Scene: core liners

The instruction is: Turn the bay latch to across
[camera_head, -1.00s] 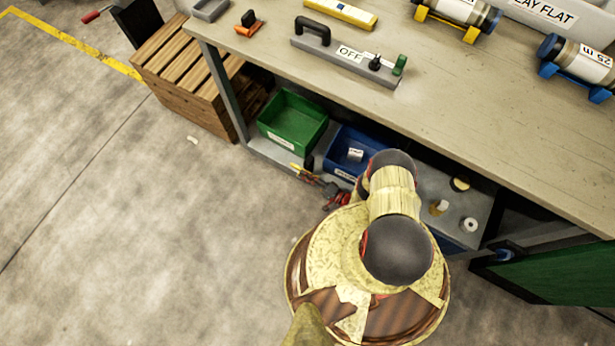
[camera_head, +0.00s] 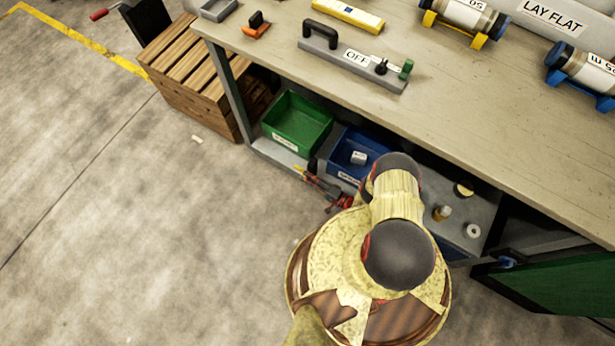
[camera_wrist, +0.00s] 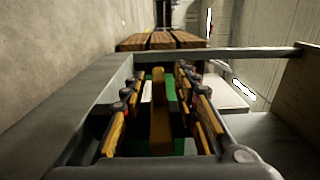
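No part is clearly readable as the bay latch. A grey bar marked OFF (camera_head: 330,52) lies on the bench, with a black arched handle (camera_head: 321,33), a small black knob (camera_head: 381,67) and a green upright piece (camera_head: 406,69). A small blue fitting (camera_head: 507,262) shows at the edge of the green panel (camera_head: 555,272) at lower right; its type is unclear. My gripper (camera_wrist: 163,112) shows in the wrist view with its fingers apart. A yellow strip (camera_wrist: 160,120) shows between them; I cannot tell whether they touch it. My gripper is not visible in the head view.
The workbench (camera_head: 480,115) carries core tubes in yellow and blue cradles. Below it are a green bin (camera_head: 297,140), a blue bin (camera_head: 340,160) and loose tools (camera_head: 327,190). A slatted wooden crate (camera_head: 190,70) stands at left. The floor at left is mostly clear.

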